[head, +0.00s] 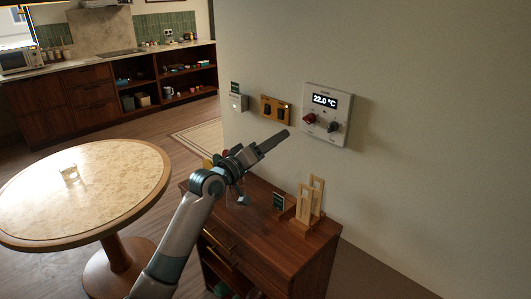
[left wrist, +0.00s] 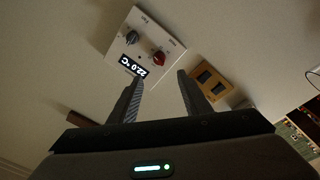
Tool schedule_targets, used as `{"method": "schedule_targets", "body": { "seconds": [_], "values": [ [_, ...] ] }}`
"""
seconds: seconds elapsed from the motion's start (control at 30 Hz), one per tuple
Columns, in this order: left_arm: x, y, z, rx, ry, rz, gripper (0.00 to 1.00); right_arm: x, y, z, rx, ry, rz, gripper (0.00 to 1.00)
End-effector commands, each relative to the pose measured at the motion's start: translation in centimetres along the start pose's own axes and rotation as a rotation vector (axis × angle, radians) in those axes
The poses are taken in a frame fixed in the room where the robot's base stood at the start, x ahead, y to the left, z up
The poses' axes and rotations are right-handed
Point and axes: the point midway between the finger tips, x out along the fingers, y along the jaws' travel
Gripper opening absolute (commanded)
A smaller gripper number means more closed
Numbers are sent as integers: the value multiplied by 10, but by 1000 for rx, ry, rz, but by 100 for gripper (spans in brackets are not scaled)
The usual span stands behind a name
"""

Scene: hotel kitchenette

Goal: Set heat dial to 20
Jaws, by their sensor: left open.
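A white wall thermostat (head: 342,87) shows "22.0 °C" on its dark display (head: 325,101). Below the display are a red dial (head: 309,118) on the left and a dark dial (head: 333,127) on the right. Their labels are too small to read surely. In the left wrist view the thermostat (left wrist: 150,38) appears rotated, with the red dial (left wrist: 159,58) and dark dial (left wrist: 131,38) ahead of the fingertips. My left gripper (head: 284,134) is open and empty, left of and slightly below the thermostat, touching neither dial. It also shows in the left wrist view (left wrist: 160,77). My right gripper is not in view.
An orange-brown switch plate (head: 275,110) and a small white wall box (head: 237,102) are left of the thermostat. A wooden cabinet (head: 262,222) below carries a wooden stand (head: 309,205) and a small dark sign (head: 278,201). A round table (head: 110,215) stands at left.

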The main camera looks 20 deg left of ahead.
Motion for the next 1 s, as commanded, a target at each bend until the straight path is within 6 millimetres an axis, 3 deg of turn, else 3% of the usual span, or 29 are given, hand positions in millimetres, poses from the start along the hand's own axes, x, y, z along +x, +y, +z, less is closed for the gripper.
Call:
{"method": "schedule_targets", "body": {
  "seconds": [0.1, 0.3, 0.87, 1.0],
  "values": [
    [-19, -2, 2, 1, -1, 0, 44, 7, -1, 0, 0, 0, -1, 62],
    [-34, 0, 1, -1, -1, 0, 44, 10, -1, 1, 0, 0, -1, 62],
    [-36, 0, 0, -1, -1, 0, 44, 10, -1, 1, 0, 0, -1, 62],
    [-38, -3, 9, 8, -14, -11, 44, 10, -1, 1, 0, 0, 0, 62]
  ]
}}
